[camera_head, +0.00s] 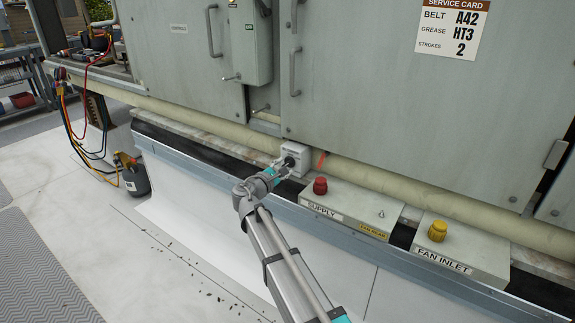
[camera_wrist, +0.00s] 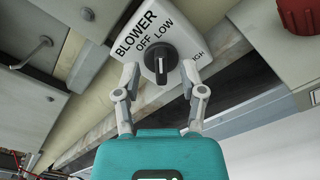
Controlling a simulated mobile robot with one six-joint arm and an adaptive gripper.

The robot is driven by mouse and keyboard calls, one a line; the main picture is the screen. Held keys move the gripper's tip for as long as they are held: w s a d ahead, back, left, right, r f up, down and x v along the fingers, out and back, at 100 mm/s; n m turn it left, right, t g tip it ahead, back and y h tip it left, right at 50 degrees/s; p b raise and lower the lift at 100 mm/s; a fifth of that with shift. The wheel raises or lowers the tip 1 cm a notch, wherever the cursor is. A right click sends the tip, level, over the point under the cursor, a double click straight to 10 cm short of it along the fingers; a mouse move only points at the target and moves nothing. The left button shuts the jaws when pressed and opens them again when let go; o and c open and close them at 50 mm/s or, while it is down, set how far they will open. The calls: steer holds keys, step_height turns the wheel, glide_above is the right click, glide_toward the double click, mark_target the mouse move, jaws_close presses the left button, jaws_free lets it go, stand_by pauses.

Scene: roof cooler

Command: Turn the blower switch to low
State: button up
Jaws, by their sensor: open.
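The blower switch is a light grey box (camera_head: 297,157) under the cabinet doors, beside the pale pipe. In the wrist view its face (camera_wrist: 140,50) reads BLOWER, OFF, LOW and a partly hidden label ending in "GH". In the head view my gripper (camera_head: 282,167) is right at the box, and the knob is mostly hidden.
A SUPPLY box (camera_head: 352,207) with a red knob (camera_head: 320,185) stands just right of the switch. A FAN INLET box (camera_head: 460,250) with a yellow knob (camera_head: 437,231) is farther right. Cabinet doors (camera_head: 400,100) with handles rise behind.

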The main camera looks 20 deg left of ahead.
steer(key=v, duration=0.8)
steer(key=shift+s, duration=0.3)
steer(key=shift+a, duration=0.1)
